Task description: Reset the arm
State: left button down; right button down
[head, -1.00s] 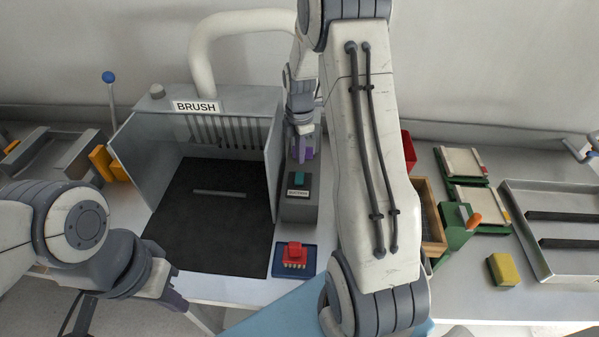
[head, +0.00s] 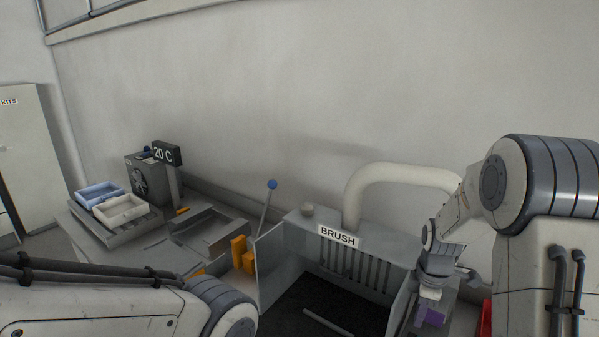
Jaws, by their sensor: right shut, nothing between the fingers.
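My right arm comes in from the right edge and bends down beside the brush booth. Its gripper (head: 431,316) is shut and empty, with purple at its fingers, to the right of the booth. My left arm crosses the bottom left corner, and its gripper is out of the picture.
The brush booth (head: 340,237) has a dark floor and a thick white pipe (head: 400,176) behind it. A blue-knobbed lever (head: 267,205) and yellow blocks (head: 239,252) stand to its left.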

jog(key=s+a+r+m+b, duration=0.2)
jog(key=s+a+m, duration=0.1)
jog(key=s+a, duration=0.9)
jog(key=s+a+r+m+y+b, duration=0.1)
jog(key=s+a+r+m+b, duration=0.1)
jog(key=s+a, duration=1)
jog(key=shift+s+a+r+m+g, duration=0.3)
jog(key=shift+s+r+m, duration=0.15)
jog(key=shift+r, duration=0.3)
jog(key=shift+d, duration=0.1)
